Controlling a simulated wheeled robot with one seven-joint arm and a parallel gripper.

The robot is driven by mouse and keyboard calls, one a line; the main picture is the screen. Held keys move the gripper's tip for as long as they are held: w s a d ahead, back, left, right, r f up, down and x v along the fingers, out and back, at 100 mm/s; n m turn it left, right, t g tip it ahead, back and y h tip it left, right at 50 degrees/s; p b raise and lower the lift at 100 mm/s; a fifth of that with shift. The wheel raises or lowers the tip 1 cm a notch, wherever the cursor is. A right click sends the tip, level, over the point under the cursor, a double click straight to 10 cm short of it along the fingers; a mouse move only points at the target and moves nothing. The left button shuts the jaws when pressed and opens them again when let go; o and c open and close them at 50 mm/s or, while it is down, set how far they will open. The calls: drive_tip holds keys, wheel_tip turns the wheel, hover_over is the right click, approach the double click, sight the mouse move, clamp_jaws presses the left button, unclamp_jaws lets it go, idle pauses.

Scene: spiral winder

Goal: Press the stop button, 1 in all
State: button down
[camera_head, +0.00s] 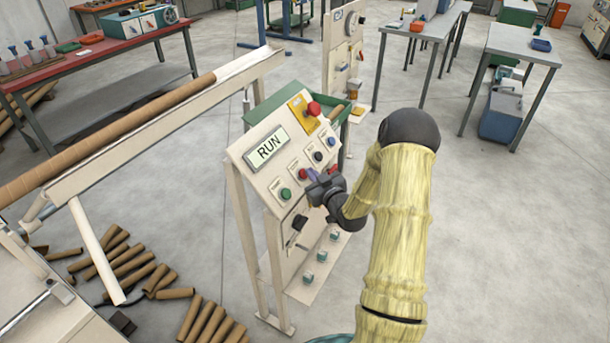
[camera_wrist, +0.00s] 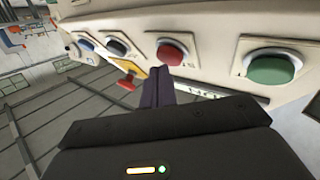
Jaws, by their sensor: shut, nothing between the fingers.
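The control panel (camera_head: 262,168) has a display (camera_head: 268,147) reading RUN and a row of buttons. A green button (camera_head: 286,193), a red button (camera_head: 302,174), a black button (camera_head: 317,156) and a blue button (camera_head: 331,141) run up its slope. In the wrist view the red button (camera_wrist: 172,50) sits just beyond my gripper (camera_wrist: 159,70), with the green button (camera_wrist: 270,67) to its right. My gripper's fingers are closed together and empty, close in front of the red button. I cannot tell whether they touch it. The button labels are too small to read.
A red mushroom button (camera_head: 313,108) on a yellow plate (camera_head: 301,112) sits at the panel's top. A long winder with a brown tube (camera_head: 110,137) lies left. Cardboard tubes (camera_head: 205,322) lie on the floor. Floor to the right of my arm is clear up to grey tables (camera_head: 525,45).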

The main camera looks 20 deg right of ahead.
drive_tip(key=shift+w+a+f+b, duration=0.2)
drive_tip(key=shift+w+f+b, duration=0.1)
drive_tip(key=shift+b, duration=0.15)
idle(0.7)
drive_tip(key=shift+s+r, duration=0.1)
drive_tip(key=shift+s+d+r, duration=0.4)
drive_tip(key=shift+s+r, duration=0.05)
idle(0.3)
drive_tip(key=shift+r, duration=0.1)
drive_tip(key=s+d+r+p, duration=0.1)
drive_tip(key=s+d+r, duration=0.1)
drive_tip(key=s+r, duration=0.1)
drive_tip(key=shift+d+p, duration=0.2)
drive_tip(key=shift+p, duration=0.2)
idle(0.9)
